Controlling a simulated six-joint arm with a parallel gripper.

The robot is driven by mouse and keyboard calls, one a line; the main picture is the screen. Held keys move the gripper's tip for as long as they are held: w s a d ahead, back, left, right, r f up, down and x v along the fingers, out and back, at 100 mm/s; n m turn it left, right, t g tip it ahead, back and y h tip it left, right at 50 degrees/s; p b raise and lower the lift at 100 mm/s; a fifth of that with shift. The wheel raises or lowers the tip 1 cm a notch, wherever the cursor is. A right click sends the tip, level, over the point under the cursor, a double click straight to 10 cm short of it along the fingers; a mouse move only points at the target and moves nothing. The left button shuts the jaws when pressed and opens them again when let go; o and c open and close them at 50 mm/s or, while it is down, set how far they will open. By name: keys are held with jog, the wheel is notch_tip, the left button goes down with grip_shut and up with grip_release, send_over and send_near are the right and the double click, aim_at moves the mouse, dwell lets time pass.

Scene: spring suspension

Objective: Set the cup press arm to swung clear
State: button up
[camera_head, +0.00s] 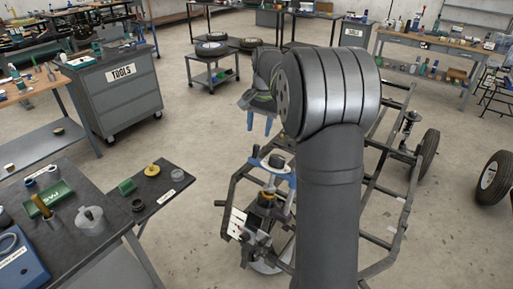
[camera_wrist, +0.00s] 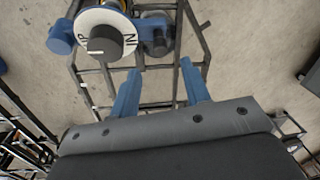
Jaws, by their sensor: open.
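The cup press (camera_head: 277,179) stands in the middle of the head view, with a blue body and a dark round knob on top. In the wrist view its white ring (camera_wrist: 88,19) carries lettering, of which "IN" reads at the right, and a dark knob (camera_wrist: 103,45) with a white line sits over it. Blue parts (camera_wrist: 61,38) stick out on both sides of the ring. My gripper (camera_head: 259,122) is open and empty, its blue fingers (camera_wrist: 160,75) apart and pointing down. It is above and slightly left of the press in the head view, not touching it.
A dark tubular frame (camera_head: 386,222) with wheels surrounds the press. A dark bench (camera_head: 120,226) with small parts stands at the left, and a grey tools cabinet (camera_head: 117,88) behind it. Open floor lies between the bench and the frame. My arm hides part of the frame.

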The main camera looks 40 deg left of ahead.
aim_at(257, 145)
jog(key=f, duration=0.6)
jog(key=a+f, duration=0.1)
jog(key=f, duration=0.1)
jog(key=shift+s+f, duration=0.15)
jog(key=shift+f, duration=0.25)
jog(key=shift+d, duration=0.1)
grip_shut()
